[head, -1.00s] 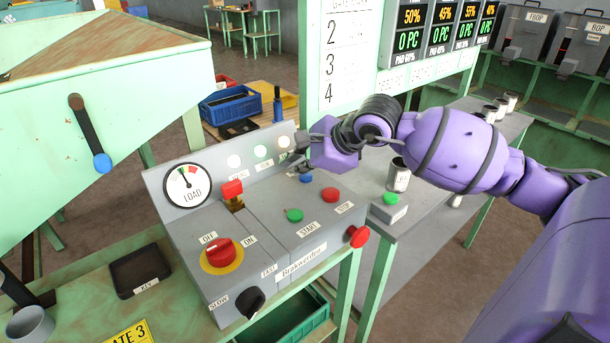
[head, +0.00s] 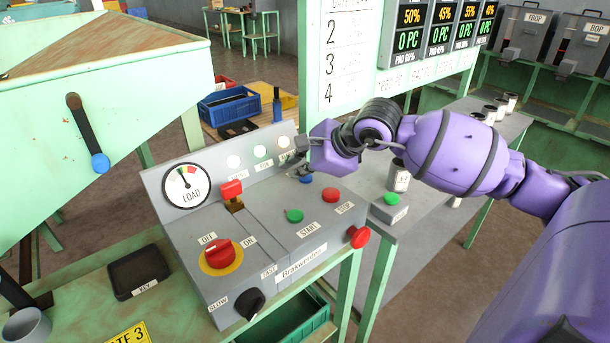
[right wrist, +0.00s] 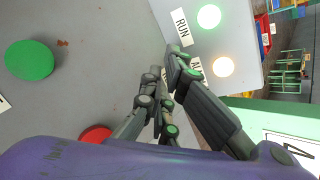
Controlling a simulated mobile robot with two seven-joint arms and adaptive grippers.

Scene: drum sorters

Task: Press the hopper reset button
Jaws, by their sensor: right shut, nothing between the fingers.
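The grey control panel (head: 270,225) carries a small blue button (head: 306,180) near its back edge, above the green START button (head: 294,216) and red STOP button (head: 331,195). I cannot read a reset label on it. My right gripper (head: 304,172) is shut and empty, its fingertips low over the blue button, which they partly cover in the head view. I cannot tell whether they touch it. In the right wrist view the fingers (right wrist: 170,62) point at the panel and the blue button is hidden. My left gripper is not in view.
A red rotary switch (head: 219,252), a black knob (head: 250,303), a red-capped lever (head: 232,190) and a red side button (head: 358,237) share the panel. A load gauge (head: 187,185) and indicator lights (head: 260,151) stand behind. The hopper (head: 105,110) is at left.

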